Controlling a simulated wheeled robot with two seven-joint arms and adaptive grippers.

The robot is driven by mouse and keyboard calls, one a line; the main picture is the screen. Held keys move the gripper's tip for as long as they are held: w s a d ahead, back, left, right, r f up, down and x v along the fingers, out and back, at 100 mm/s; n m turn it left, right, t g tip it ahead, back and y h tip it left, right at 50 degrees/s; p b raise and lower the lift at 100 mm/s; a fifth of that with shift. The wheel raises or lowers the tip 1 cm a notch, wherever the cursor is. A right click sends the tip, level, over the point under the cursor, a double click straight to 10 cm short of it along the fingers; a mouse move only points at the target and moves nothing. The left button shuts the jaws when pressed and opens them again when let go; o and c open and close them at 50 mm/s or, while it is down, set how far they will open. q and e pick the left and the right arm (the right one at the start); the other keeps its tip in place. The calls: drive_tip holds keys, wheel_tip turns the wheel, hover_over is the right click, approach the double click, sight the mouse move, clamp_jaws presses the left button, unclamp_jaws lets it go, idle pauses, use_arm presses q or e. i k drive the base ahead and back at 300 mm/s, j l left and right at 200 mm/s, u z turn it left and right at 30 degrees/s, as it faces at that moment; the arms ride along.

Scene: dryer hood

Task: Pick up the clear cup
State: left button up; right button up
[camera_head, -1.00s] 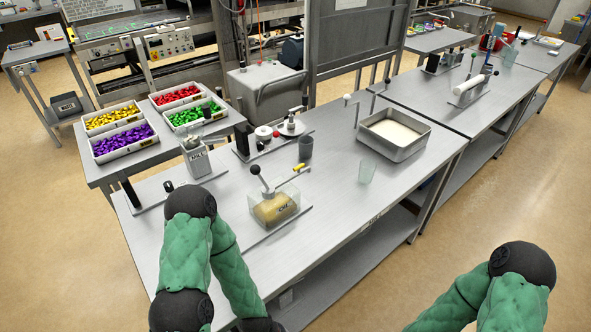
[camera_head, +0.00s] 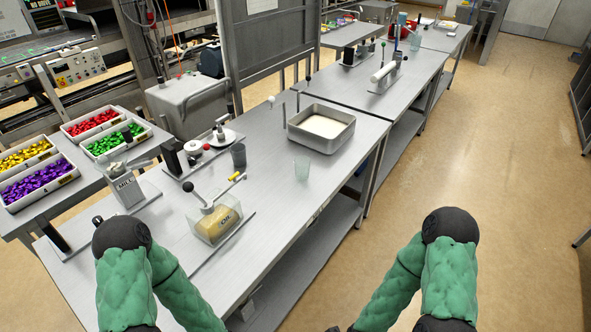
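The clear cup (camera_head: 302,168) is a small translucent, pale greenish cup. It stands upright on the steel table (camera_head: 262,205), near the front edge and just in front of a metal pan. No gripper is near it. My left and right arms show only their green padded links at the bottom of the picture. Both grippers are out of view, below or hidden behind the arms.
A metal pan (camera_head: 342,138) of white material stands behind the cup. A dark grey cup (camera_head: 238,156) is to its left. An oil box (camera_head: 205,225) with a lever sits nearer my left arm. Bins of coloured pieces (camera_head: 98,150) are far left. Open floor (camera_head: 500,190) lies right.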

sight(302, 164)
drive_tip(key=i+l, duration=0.4)
drive_tip(key=l, duration=0.15)
drive_tip(key=i+l, duration=0.35)
drive_tip(key=l, duration=0.2)
drive_tip(key=i+l, duration=0.4)
drive_tip(key=i+l+u, duration=0.15)
drive_tip(key=l, duration=0.15)
drive_tip(key=i+l+u, duration=0.35)
drive_tip(key=l, duration=0.3)
drive_tip(key=l+u, duration=0.2)
drive_tip(key=l, duration=0.15)
drive_tip(key=i+l+u, duration=0.15)
drive_tip(key=l, duration=0.2)
